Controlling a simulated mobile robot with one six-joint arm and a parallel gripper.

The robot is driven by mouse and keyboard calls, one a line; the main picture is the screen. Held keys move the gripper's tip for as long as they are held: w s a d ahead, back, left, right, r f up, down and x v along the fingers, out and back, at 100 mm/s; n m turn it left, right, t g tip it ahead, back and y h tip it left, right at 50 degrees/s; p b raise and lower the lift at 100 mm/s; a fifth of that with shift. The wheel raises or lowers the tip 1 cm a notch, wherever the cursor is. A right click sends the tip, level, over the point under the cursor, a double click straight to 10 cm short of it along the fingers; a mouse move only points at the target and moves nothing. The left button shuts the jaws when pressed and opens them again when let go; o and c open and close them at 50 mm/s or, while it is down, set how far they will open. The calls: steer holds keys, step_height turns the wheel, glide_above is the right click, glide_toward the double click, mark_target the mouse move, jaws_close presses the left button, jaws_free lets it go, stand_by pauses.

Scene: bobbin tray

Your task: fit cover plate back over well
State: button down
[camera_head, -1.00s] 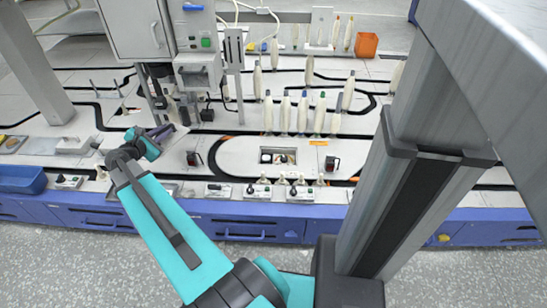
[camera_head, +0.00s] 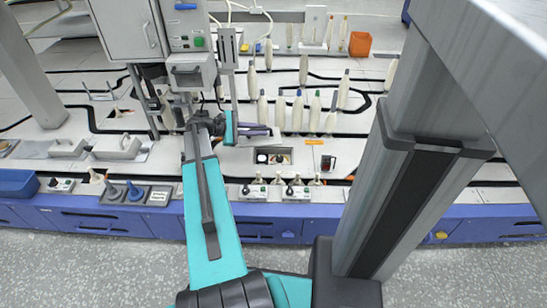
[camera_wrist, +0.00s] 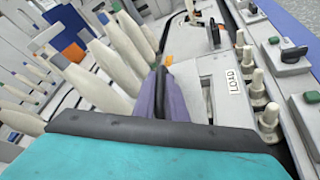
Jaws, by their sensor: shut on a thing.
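My gripper (camera_head: 258,131) is over the table just behind and left of the open well (camera_head: 273,156), and its purple fingers point right. The fingers also show in the wrist view (camera_wrist: 162,96). They are shut on the cover plate, which is mostly hidden by the fingers and wrist; its exact outline and tilt I cannot tell. The well is a small dark-edged rectangular opening in the pale table top, with small round dark and white items showing inside. It is uncovered in the head view.
Several upright bobbins (camera_head: 297,112) stand close behind my gripper. A small dark switch box (camera_head: 328,163) stands right of the well. Short pegs (camera_head: 278,178) line the front edge. A grey machine (camera_head: 188,70) stands behind left. An orange bin (camera_head: 360,44) is at the back.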

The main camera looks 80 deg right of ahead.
mark_target(273, 137)
steer(key=shift+m+g+y, duration=0.4)
steer(key=shift+m+y, duration=0.5)
steer(key=s, duration=0.5)
steer(key=shift+s+f, duration=0.1)
steer(key=shift+s, duration=0.3)
steer(key=shift+f+b, duration=1.1)
steer(key=shift+f, duration=1.4)
steer(key=shift+f+b, duration=1.1)
steer(key=shift+f, duration=1.4)
steer(key=c, duration=1.8)
jaws_free()
steer(key=shift+f, duration=0.1)
steer(key=shift+w, duration=0.1)
